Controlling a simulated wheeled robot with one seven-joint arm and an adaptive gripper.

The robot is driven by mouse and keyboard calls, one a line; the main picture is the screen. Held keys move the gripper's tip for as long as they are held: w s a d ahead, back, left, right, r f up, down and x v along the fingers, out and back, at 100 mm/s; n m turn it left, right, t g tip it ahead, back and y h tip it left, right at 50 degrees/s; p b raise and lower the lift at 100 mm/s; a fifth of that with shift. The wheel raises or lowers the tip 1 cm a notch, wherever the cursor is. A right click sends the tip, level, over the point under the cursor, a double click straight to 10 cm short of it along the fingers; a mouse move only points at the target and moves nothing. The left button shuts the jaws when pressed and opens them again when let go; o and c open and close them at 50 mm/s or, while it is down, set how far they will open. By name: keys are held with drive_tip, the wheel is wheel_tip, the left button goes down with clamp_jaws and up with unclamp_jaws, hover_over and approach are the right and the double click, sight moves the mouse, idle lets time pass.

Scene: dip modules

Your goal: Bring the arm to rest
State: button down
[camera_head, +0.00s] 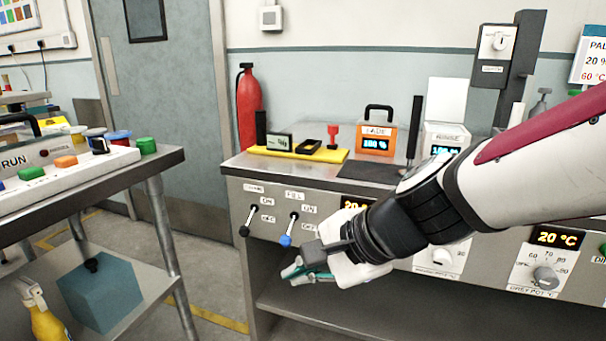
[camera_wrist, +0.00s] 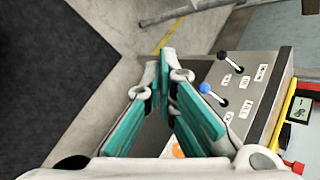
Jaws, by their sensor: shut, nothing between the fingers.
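My gripper (camera_head: 292,270) hangs in front of the grey console's (camera_head: 236,203) panel, below and beside the blue-knobbed lever (camera_head: 286,240). It is shut and empty. In the wrist view its teal-lined fingers (camera_wrist: 166,62) meet at the tips. The black-knobbed lever (camera_head: 245,230) is to the left of the blue one. Both levers also show in the wrist view, the blue knob (camera_wrist: 205,88) close to the right of my fingers, with a gap seen between them. My arm reaches in from the right and hides part of the panel.
A yellow mat (camera_head: 340,155) and an orange FADE box (camera_head: 376,139) stand on the console top. A steel table (camera_head: 165,159) with a RUN panel is at left; a blue box (camera_head: 100,295) sits on its lower shelf. Floor between table and console is free. A red extinguisher (camera_head: 248,105) stands behind.

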drive_tip(key=s+d+n+g+h, duration=0.25)
drive_tip(key=s+d+n, duration=0.35)
drive_tip(key=s+d, duration=0.45)
drive_tip(key=s+d+n+g+h, duration=0.2)
drive_tip(key=s+d+n+h, duration=0.35)
drive_tip(key=s, duration=0.75)
drive_tip(key=d+r+t+p, duration=0.1)
drive_tip(key=r+t+p, duration=0.1)
drive_tip(key=r+p, duration=1.2)
drive_tip(key=d+r+t+y+p, duration=0.1)
drive_tip(key=d+r+p, duration=0.1)
drive_tip(key=r+p, duration=1.3)
wheel_tip(320, 180, up, 2)
drive_tip(key=shift+s+t, duration=0.25)
drive_tip(key=shift+t, duration=0.1)
